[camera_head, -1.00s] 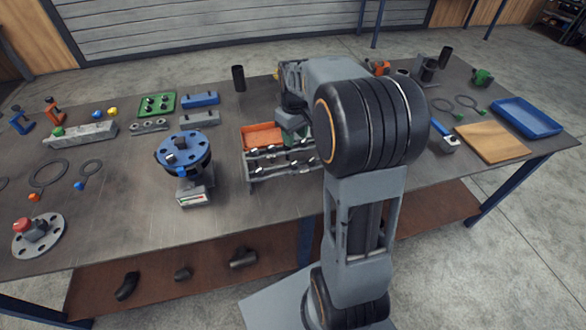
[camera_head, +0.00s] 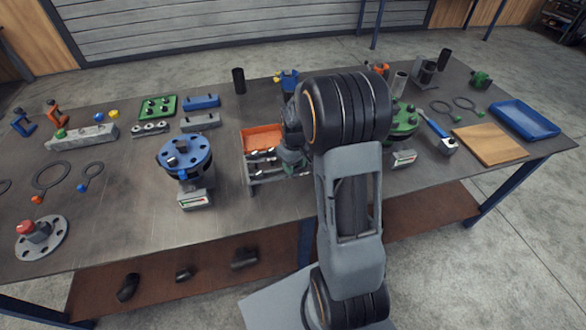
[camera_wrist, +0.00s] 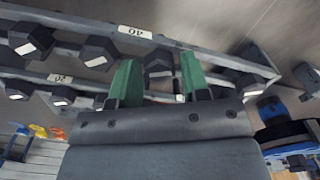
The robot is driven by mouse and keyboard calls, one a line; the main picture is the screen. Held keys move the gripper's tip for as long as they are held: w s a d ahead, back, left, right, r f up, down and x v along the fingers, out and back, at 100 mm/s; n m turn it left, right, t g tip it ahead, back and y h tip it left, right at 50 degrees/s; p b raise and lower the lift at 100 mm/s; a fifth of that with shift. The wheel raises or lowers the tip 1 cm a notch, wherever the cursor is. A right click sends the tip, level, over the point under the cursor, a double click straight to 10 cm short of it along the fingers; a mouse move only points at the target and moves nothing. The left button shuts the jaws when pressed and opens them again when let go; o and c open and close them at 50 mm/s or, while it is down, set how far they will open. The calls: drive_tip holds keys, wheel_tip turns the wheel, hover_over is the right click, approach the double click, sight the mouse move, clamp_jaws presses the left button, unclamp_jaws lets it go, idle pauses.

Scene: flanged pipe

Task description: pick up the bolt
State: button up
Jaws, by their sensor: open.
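Several dark hex-headed bolts sit in a grey rack (camera_head: 251,181) in the middle of the table. In the wrist view, one bolt head (camera_wrist: 158,63) shows between the green fingertips of my gripper (camera_wrist: 157,79). My gripper is open, with a finger on either side of that bolt in the picture; I cannot tell whether they touch it. Other bolt heads, such as one to the left (camera_wrist: 98,51), sit along the rack's rails. In the head view my arm hides the right part of the rack, and the bolt by my gripper cannot be made out.
An orange bin (camera_head: 262,138) is at the back of the rack. A blue flange (camera_head: 183,152) stands to the left, and a green flange (camera_head: 403,122) to the right beyond my arm. A wooden board (camera_head: 490,144) and blue tray (camera_head: 525,119) lie far right.

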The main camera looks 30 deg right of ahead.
drive_tip(key=shift+f, duration=0.1)
drive_tip(key=c, duration=0.7)
drive_tip(key=shift+c, duration=0.2)
